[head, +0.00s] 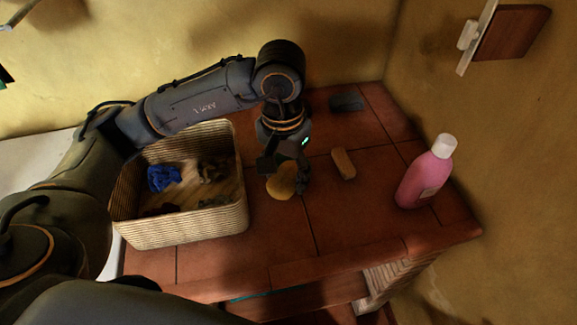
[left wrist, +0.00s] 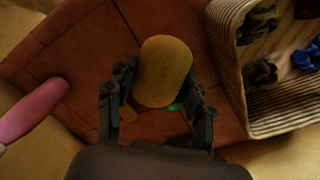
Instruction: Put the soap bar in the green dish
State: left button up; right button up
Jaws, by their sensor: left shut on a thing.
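The yellow, rounded soap bar (head: 281,183) is held in my left gripper (head: 283,182) over the middle of the tiled counter. In the left wrist view the soap bar (left wrist: 165,72) sits between the two fingers of the left gripper (left wrist: 160,95), which are shut on it. Whether its underside touches the counter is hard to tell. My right gripper is not in view.
A woven basket (head: 185,228) with blue and dark cloths stands left of the gripper. A tan oblong block (head: 343,163) lies just right of it. A pink bottle (head: 425,175) with a white cap stands near the right edge. The counter (head: 345,220) is clear at front.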

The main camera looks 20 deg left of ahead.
pick_arm(q)
jog(key=w+a+f+p, duration=0.1)
jog(key=w+f, duration=0.1)
jog(key=w, duration=0.1)
jog(key=w+a+f+p, duration=0.1)
jog(key=w+f, duration=0.2)
jog(key=w, duration=0.1)
jog(key=w+a+f+p, duration=0.1)
jog(key=w+a+f, duration=0.1)
jog(key=w+f, duration=0.1)
jog(key=shift+w+a+f, duration=0.1)
jog(key=shift+w+f, duration=0.05)
jog(key=f+p, duration=0.2)
jog(key=f, duration=0.1)
jog(key=shift+w, duration=0.2)
jog(key=shift+f, duration=0.25)
jog(key=shift+f, duration=0.1)
jog(key=o, duration=1.2)
